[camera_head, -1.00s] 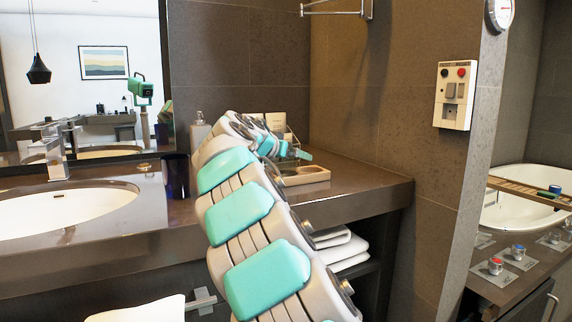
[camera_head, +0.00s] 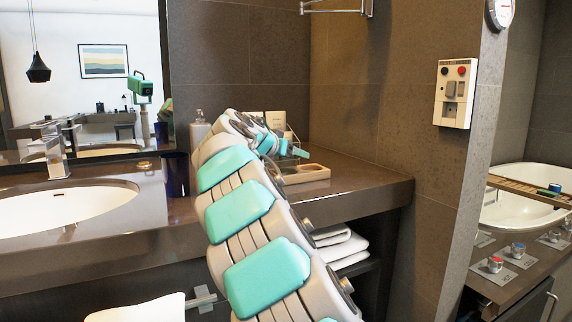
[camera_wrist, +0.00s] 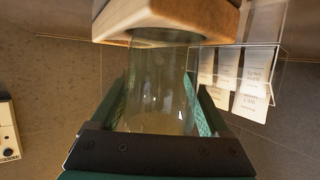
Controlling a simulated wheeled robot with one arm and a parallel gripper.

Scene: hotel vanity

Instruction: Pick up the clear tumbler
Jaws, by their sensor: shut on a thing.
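The clear tumbler (camera_wrist: 158,80) is in the wrist view, between the two green fingers of my gripper (camera_wrist: 160,110). The fingers are shut on it from both sides. Its far end is close to the edge of a wooden tray (camera_wrist: 205,32); I cannot tell whether they touch. In the head view my gripper (camera_head: 290,150) is at the back right of the counter, beside the wooden tray (camera_head: 312,171). My arm hides much of this spot, and I cannot make out the tumbler there.
A clear stand with printed cards (camera_wrist: 240,70) is close beside the tumbler. A dark blue cup (camera_head: 176,174) and a soap bottle (camera_head: 199,130) stand left of my arm. The sink (camera_head: 60,208) is at the left. The tiled wall (camera_head: 365,90) borders the counter at right.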

